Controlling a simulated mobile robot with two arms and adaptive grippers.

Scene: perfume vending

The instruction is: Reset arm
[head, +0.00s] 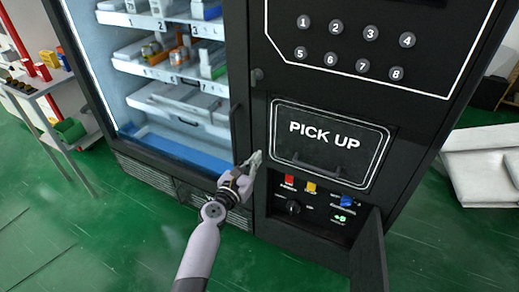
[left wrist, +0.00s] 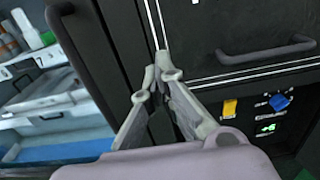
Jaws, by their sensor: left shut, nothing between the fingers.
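My left gripper (head: 254,160) is shut and empty, in front of the black vending machine (head: 241,60), between the glass display side and the pick-up hatch. In the left wrist view the fingertips (left wrist: 160,68) come together near the machine's dark front; I cannot tell whether they touch it. The pick-up hatch (head: 328,143) appears closed and has a dark handle, which also shows in the left wrist view (left wrist: 265,50). My right gripper is in neither view.
Below the hatch is an open control panel with red (head: 289,180), yellow (head: 310,187) and blue (head: 347,201) parts. Its small door (head: 369,262) stands open. Numbered buttons (head: 337,28) are above. A shelf rack (head: 36,88) stands left, a pale bin (head: 482,165) right. The green floor (head: 120,240) is clear in front.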

